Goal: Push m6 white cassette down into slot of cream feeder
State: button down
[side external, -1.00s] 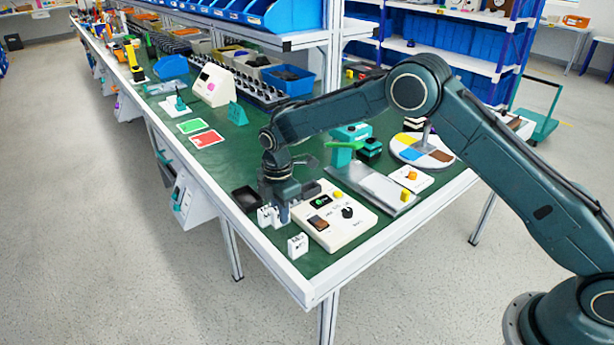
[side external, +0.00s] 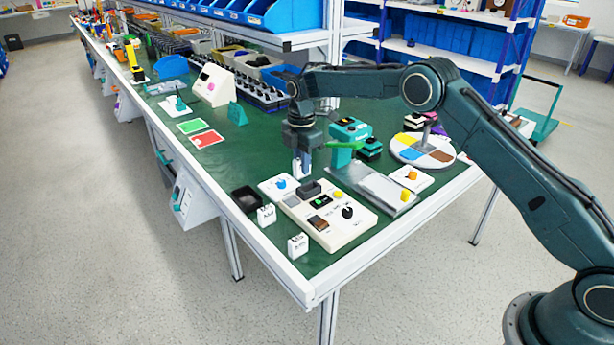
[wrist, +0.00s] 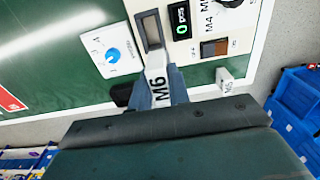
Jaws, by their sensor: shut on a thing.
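My gripper (side external: 301,172) is shut on the white M6 cassette (wrist: 158,86) and holds it above the bench, behind the cream feeder as the side view shows it. The label M6 faces the wrist camera. The cream feeder (side external: 345,232) sits on the green bench. Its slot (wrist: 151,32) has a dark raised frame and looks empty in the wrist view, just above the cassette in the picture. I cannot tell the height of the cassette over the slot. The feeder also carries a green-lit display (wrist: 180,19), a black knob (side external: 347,212) and a brown switch (wrist: 214,48).
A white plate with a blue knob (side external: 281,184) lies left of the feeder. Two other white cassettes (side external: 266,215) (side external: 298,243) stand near the front edge, by a black tray (side external: 246,199). A teal device with a green arm (side external: 343,147) stands behind the feeder.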

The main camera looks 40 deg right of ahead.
jog(key=d, duration=0.1)
jog(key=d+r, duration=0.1)
jog(key=d, duration=0.1)
jog(key=shift+w+r, duration=0.25)
jog(key=shift+w, duration=0.15)
jog(key=shift+f, duration=0.15)
jog(key=shift+f, duration=2.75)
jog(key=shift+f, duration=1.5)
jog(key=c, duration=1.3)
grip_release()
jog(key=shift+o, duration=0.2)
notch_tip(320, 180, up, 14)
jog(key=shift+f, duration=0.15)
